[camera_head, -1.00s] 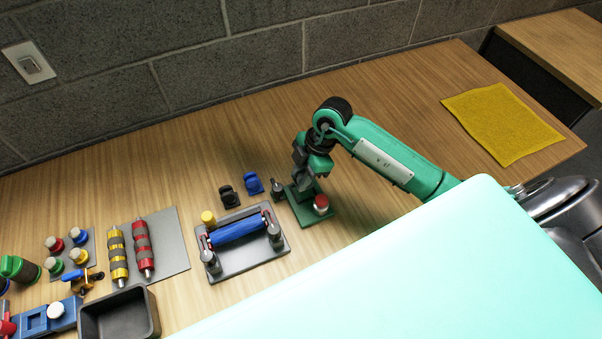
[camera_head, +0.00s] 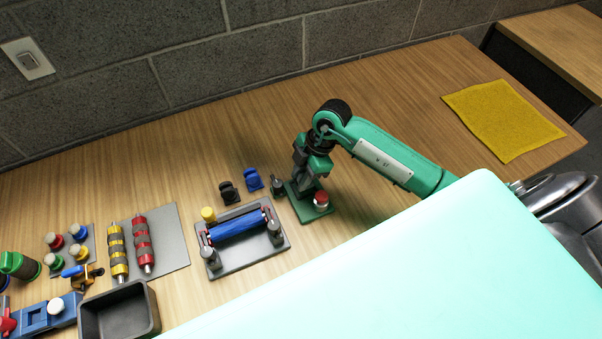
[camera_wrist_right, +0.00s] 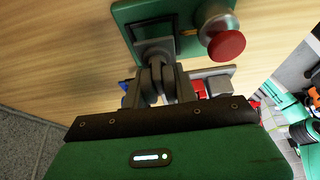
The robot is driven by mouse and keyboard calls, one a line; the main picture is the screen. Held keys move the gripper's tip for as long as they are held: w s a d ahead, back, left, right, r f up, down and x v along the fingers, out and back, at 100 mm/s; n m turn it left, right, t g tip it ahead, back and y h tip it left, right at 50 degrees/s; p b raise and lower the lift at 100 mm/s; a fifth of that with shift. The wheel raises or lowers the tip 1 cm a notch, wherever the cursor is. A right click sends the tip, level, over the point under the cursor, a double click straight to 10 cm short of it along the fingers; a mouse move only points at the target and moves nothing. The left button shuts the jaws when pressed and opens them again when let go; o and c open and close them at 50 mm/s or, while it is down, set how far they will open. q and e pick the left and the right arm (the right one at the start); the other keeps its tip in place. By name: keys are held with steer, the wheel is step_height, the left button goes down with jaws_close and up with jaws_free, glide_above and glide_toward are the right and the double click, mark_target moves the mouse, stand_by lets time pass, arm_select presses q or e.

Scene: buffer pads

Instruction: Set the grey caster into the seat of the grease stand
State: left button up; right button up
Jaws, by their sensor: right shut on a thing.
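The grease stand is a green plate (camera_head: 322,217) with a red-topped grey knob on it, right of the roller frame in the head view. It also fills the top of the right wrist view (camera_wrist_right: 124,15), where a dark-rimmed rectangular seat shows. My right gripper (camera_head: 303,189) is low over the plate's back left part. In the wrist view it is shut on the grey caster (camera_wrist_right: 155,80), whose upper end is at the edge of the seat. I cannot tell whether it is fully seated. The fingers hide part of it. My left gripper is not in view.
The red knob (camera_wrist_right: 226,46) stands close beside the held caster. A black caster (camera_head: 228,193) and a blue caster (camera_head: 252,180) are left of the stand. A tray with a blue roller (camera_head: 236,227) lies in front of them. Table behind the arm is clear.

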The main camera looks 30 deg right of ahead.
arm_select(q)
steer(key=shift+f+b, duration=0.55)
steer(key=shift+b, duration=0.05)
arm_select(e)
steer(key=shift+f, duration=1.15)
steer(key=o, duration=1.1)
steer(key=shift+c, duration=0.2)
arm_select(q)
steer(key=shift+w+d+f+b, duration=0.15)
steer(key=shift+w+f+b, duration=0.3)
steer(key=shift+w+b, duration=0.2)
arm_select(e)
steer(key=v, duration=1.3)
steer(key=shift+d+r, duration=0.15)
steer(key=shift+r, duration=0.2)
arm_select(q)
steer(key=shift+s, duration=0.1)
arm_select(e)
steer(key=shift+s, duration=0.1)
